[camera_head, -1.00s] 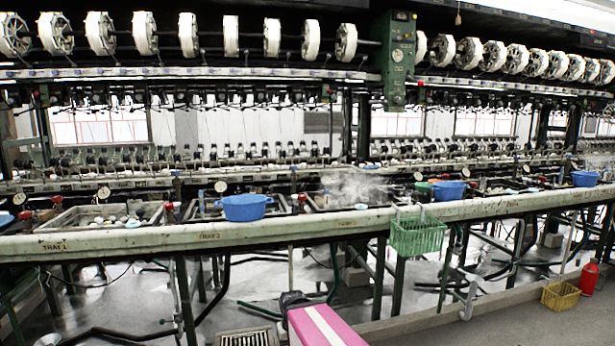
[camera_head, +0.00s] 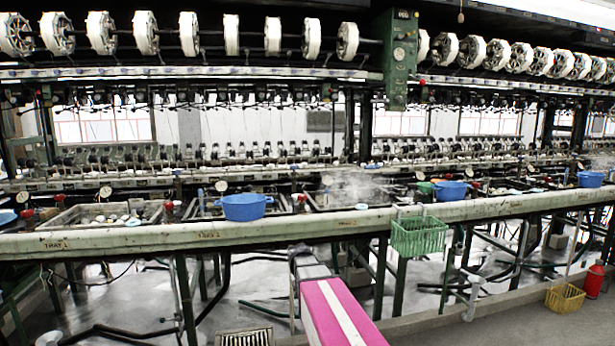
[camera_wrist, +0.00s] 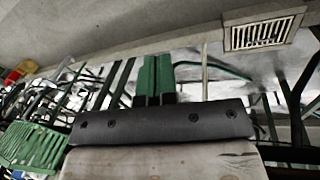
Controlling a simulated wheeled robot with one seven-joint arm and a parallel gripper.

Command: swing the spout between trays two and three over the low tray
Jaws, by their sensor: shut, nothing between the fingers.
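The trays sit along a long bench (camera_head: 340,222) in the head view, with labels for trays one, two and three on its front edge. A red knob (camera_head: 302,198) stands between the second and third trays. The spout there is too small to make out, and so is its direction. Steam hangs over the third tray (camera_head: 318,208). Which tray is low I cannot tell. My gripper (camera_wrist: 157,60) shows two green fingers together, shut and empty, in the wrist view. In the head view my arm rises at the bottom middle, below and in front of the bench; the fingers are not clear there.
Blue basins (camera_head: 244,207) (camera_head: 451,190) stand on the bench. A green basket (camera_head: 418,236) hangs on its front and also shows in the wrist view (camera_wrist: 32,146). A yellow basket (camera_head: 565,298) and red container (camera_head: 593,281) stand at right. A floor grate (camera_wrist: 262,33) lies below.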

